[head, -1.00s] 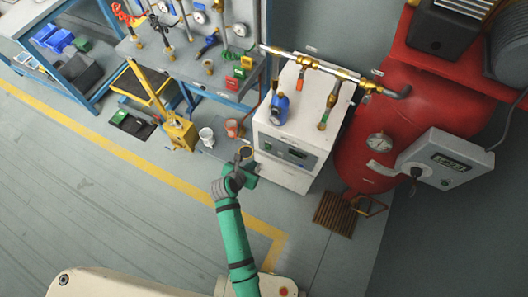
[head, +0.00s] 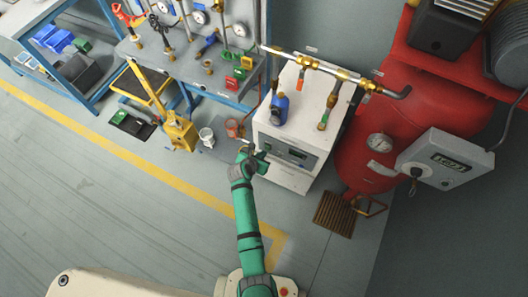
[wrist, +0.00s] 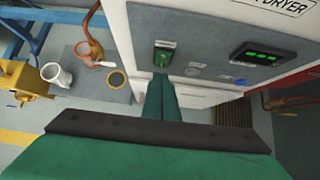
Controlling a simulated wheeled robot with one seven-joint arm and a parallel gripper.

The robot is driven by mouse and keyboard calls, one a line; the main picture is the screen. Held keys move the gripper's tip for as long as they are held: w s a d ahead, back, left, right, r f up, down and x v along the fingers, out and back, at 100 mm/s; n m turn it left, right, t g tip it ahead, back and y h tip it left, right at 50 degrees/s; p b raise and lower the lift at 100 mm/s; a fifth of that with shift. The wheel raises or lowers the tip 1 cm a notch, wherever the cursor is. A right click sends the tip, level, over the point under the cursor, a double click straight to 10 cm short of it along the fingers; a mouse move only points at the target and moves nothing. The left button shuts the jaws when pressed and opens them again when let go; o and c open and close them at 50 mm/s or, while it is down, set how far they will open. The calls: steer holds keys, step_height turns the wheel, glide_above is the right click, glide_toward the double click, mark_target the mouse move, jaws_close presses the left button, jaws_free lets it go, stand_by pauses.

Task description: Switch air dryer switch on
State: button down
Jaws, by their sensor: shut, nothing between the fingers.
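The air dryer (head: 300,128) is a white cabinet with a grey front panel, standing left of the red tank. In the wrist view its panel (wrist: 209,40) carries a green switch (wrist: 163,54) at the left and a dark display (wrist: 262,55) with lit green marks at the right. My gripper (wrist: 161,78) is shut and empty, its tips just below the switch in the picture. I cannot tell whether they touch it, or which way the switch is set. In the head view my gripper (head: 262,159) is at the dryer's front, partly covering the panel's left part.
A red tank (head: 365,150) with a grey control box (head: 445,158) stands right of the dryer. Brass pipes (head: 325,66) run above it. A white cup (head: 206,136) and an orange cup (head: 232,128) stand to the left. The floor in front is clear.

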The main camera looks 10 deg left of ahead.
steer(key=shift+w+d+f, duration=0.15)
steer(key=shift+w+d, duration=0.1)
steer(key=shift+w, duration=0.6)
steer(key=shift+w, duration=0.15)
steer(key=shift+r, duration=0.8)
